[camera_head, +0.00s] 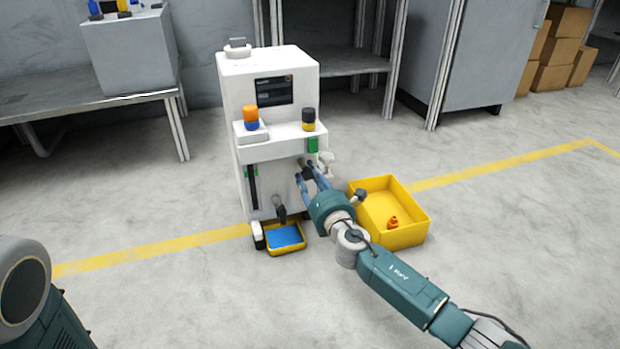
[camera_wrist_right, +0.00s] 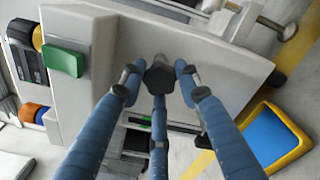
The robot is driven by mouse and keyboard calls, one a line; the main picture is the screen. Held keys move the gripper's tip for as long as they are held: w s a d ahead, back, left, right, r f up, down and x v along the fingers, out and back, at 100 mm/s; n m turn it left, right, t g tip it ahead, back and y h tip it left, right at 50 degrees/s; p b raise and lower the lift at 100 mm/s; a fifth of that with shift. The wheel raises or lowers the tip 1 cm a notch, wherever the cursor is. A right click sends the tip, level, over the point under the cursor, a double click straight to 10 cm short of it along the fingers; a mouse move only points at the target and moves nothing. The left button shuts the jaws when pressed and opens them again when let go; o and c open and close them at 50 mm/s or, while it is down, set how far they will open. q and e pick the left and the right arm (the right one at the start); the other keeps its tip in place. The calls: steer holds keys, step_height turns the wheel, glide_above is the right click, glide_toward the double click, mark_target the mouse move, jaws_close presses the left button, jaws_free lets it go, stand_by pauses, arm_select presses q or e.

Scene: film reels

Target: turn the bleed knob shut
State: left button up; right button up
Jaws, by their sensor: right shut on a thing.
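The machine (camera_head: 272,90) is a white cabinet with a small dark screen. A dark knob (camera_wrist_right: 160,75), which looks like the bleed knob, sticks out from its white front panel. My left gripper is out of view; only part of the left arm shows at the left edge.
A green block (camera_head: 313,145) sits on the machine above my gripper. A small yellow tray with a blue inside (camera_head: 285,237) is at its foot. A yellow bin (camera_head: 409,234) with an orange item (camera_head: 392,223) stands right of my wrist. A grey bench (camera_head: 90,108) is at left.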

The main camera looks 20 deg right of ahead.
steer(key=m, duration=0.4)
steer(key=shift+d+r+m, duration=0.15)
steer(key=shift+d+m, duration=0.1)
steer(key=shift+m, duration=0.15)
steer(key=m, duration=0.3)
steer(key=shift+m+p, duration=0.3)
steer(key=shift+p, duration=0.05)
steer(key=m+p, duration=0.1)
steer(key=m, duration=0.3)
steer(key=shift+p, duration=0.35)
steer(key=shift+d+f+m+p, duration=0.15)
steer(key=shift+m+p, duration=0.55)
steer(key=shift+m, duration=0.9)
steer(key=shift+f, duration=0.15)
steer(key=o, duration=1.2)
steer(key=shift+a, duration=0.2)
